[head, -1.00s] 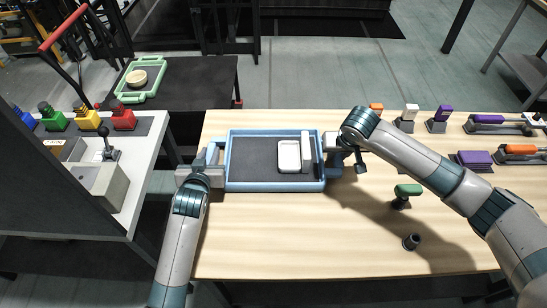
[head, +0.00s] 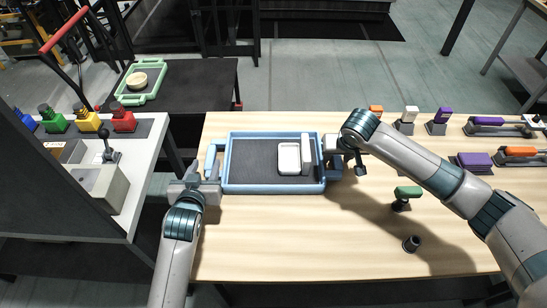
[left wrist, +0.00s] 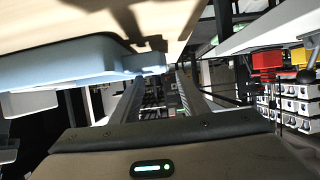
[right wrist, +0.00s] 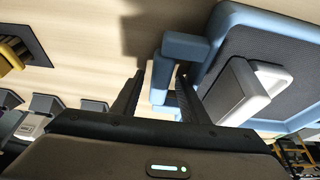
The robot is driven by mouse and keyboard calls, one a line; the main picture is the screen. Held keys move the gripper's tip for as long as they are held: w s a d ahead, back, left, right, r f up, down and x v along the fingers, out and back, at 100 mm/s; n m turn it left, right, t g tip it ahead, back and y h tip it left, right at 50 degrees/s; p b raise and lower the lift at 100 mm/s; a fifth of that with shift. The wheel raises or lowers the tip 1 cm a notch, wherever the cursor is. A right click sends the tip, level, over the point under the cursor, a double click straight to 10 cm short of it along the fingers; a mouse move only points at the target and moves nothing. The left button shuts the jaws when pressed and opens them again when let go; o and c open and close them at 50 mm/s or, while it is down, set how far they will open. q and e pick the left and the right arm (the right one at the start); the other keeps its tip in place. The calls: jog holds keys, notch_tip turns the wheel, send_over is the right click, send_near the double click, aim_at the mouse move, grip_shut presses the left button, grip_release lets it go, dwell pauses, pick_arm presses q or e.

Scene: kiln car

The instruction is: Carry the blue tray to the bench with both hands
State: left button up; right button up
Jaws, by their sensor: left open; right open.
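The blue tray (head: 232,187) with a dark mat lies on the light wooden bench top (head: 270,240). It holds a white square dish (head: 289,158) and an upright pale block (head: 306,152). My left gripper (head: 197,186) is open, just on the near side of the tray's left handle (head: 211,158), which shows bare. In the left wrist view the handle (left wrist: 148,63) is just beyond the fingertips. My right gripper (head: 338,160) is open at the right handle. In the right wrist view this handle (right wrist: 162,75) lies between the open fingers; contact cannot be told.
A black cart (head: 205,80) with a green tray (head: 125,93) is behind left. A white side counter (head: 140,185) is at left. The bench's front middle is clear.

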pick_arm(q)
jog(key=v, duration=0.5)
jog(key=shift+s+r, duration=0.2)
jog(key=shift+s, duration=0.15)
pick_arm(e)
jog(key=shift+r, duration=0.1)
jog(key=v, duration=1.2)
dwell(0.4)
